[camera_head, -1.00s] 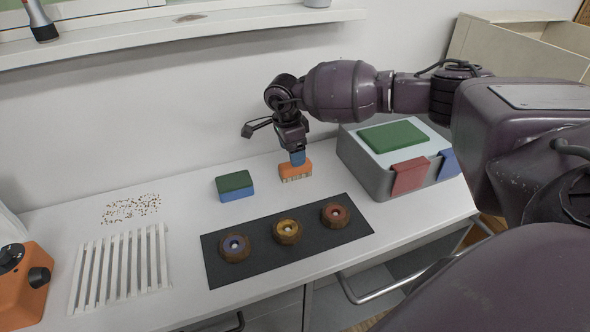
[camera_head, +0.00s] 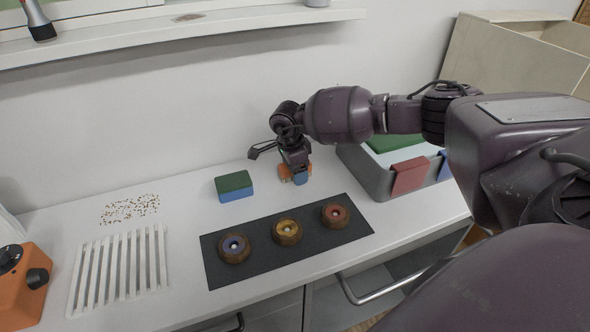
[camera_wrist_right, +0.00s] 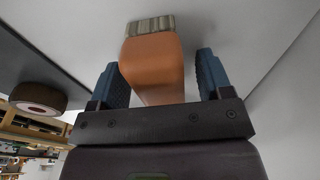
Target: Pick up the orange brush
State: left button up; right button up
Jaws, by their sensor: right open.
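The orange brush (camera_head: 284,172) stands on the white counter behind the black mat, partly hidden by my right gripper (camera_head: 298,175) in the head view. In the right wrist view the orange brush (camera_wrist_right: 153,66) lies between the two blue fingers of my right gripper (camera_wrist_right: 160,78), its pale bristles (camera_wrist_right: 150,25) pointing away from the palm. The fingers are open, with a visible gap on each side of the brush. My left gripper is not in view.
A green and blue sponge (camera_head: 234,186) sits left of the brush. A black mat (camera_head: 262,264) with three round brown pieces lies in front. A grey box (camera_head: 369,178) stands close on the right. The wall is close behind.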

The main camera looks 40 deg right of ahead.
jog(key=shift+f, duration=0.1)
jog(key=c, duration=1)
jog(key=shift+r+p, duration=0.3)
jog(key=shift+r, duration=4.85)
